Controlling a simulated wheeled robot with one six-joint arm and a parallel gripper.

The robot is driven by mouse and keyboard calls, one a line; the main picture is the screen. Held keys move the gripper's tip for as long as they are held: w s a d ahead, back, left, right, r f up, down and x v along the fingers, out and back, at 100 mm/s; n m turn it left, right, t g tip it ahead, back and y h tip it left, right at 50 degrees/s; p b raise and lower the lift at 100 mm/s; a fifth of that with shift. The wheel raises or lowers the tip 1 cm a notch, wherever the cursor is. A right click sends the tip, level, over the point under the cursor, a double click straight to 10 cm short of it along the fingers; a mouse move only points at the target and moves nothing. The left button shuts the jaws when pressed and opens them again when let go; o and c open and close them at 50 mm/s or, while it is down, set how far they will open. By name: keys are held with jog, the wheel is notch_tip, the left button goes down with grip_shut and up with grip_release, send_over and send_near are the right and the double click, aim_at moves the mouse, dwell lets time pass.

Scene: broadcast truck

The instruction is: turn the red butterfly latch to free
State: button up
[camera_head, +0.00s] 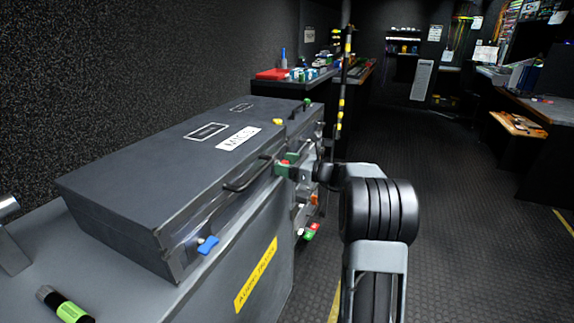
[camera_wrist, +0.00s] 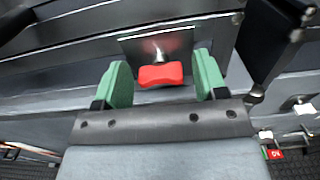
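The red butterfly latch (camera_wrist: 161,75) sits on a metal plate on the front of a dark grey flight case (camera_head: 130,185). In the wrist view its red wing lies roughly level across the picture. My gripper (camera_wrist: 161,80) is open, with one green finger on each side of the latch and a visible gap to each. In the head view my gripper (camera_head: 287,168) is at the case's front face, and only a small red bit of the latch (camera_head: 285,162) shows by the green fingers.
A blue latch (camera_head: 208,245) is on the case's near end. A black handle (camera_head: 248,176) juts out beside my gripper. Tags (camera_head: 310,232) hang below my wrist. A green-labelled cylinder (camera_head: 65,305) lies on the near surface. The floor (camera_head: 455,220) to the right is clear.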

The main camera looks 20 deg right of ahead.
jog(key=c, duration=0.8)
jog(key=n+b, duration=0.3)
jog(key=n, duration=0.1)
jog(key=shift+f, duration=0.15)
jog(key=n+b, duration=0.3)
jog(key=n, duration=0.1)
jog(key=shift+f+n, duration=0.1)
jog(key=shift+n, duration=0.3)
jog(key=n+b, duration=0.3)
jog(key=shift+s+n, duration=0.1)
jog(key=shift+n, duration=0.2)
jog(key=shift+a+n+b, duration=0.1)
jog(key=shift+n+b, duration=1.3)
jog(key=shift+n, duration=0.8)
